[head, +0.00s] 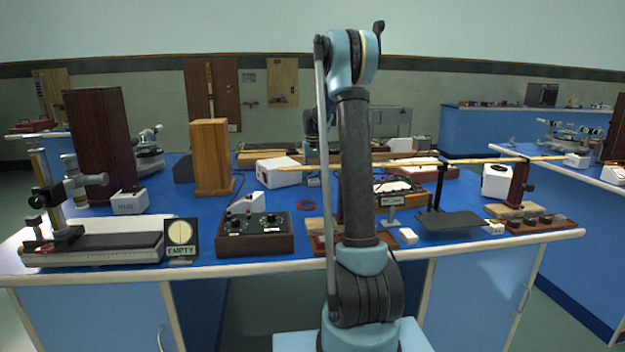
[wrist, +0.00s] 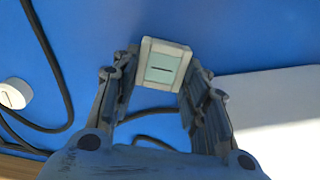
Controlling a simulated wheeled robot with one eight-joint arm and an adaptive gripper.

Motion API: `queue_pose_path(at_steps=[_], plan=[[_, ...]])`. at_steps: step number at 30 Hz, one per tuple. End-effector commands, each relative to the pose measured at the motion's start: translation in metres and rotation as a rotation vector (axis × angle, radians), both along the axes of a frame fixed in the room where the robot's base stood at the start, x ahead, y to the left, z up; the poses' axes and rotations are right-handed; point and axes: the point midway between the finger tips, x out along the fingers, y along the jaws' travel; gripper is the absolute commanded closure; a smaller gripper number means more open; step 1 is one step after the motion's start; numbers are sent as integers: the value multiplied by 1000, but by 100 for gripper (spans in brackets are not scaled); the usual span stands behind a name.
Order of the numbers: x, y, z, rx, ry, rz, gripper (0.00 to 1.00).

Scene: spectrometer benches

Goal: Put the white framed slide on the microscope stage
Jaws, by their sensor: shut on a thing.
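The white framed slide (wrist: 151,66), a small pale square frame with a grey-green pane and a dark line, is between the fingertips of my gripper (wrist: 160,78) in the wrist view. My gripper is shut on it above a blue surface. In the head view my arm hides the gripper and slide. I cannot tell which part is the stage.
A black control box (head: 252,236), a wooden block (head: 211,158) and a dark tall box (head: 100,143) stand on the blue bench (head: 290,265). A long wooden rod (head: 470,161) crosses the right side. Black cables (wrist: 48,62) lie near my gripper.

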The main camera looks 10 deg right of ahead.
Motion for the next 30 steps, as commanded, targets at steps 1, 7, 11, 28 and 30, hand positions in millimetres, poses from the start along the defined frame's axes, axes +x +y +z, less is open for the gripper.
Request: queue_pose_path(at_steps=[1, 7, 11, 28, 30], plan=[[0, 0, 0, 0, 0, 0, 82], [0, 0, -1, 0, 0, 0, 82], [0, 0, -1, 0, 0, 0, 51], [0, 1, 36, 0, 0, 1, 51], [0, 1, 50, 0, 0, 1, 51]])
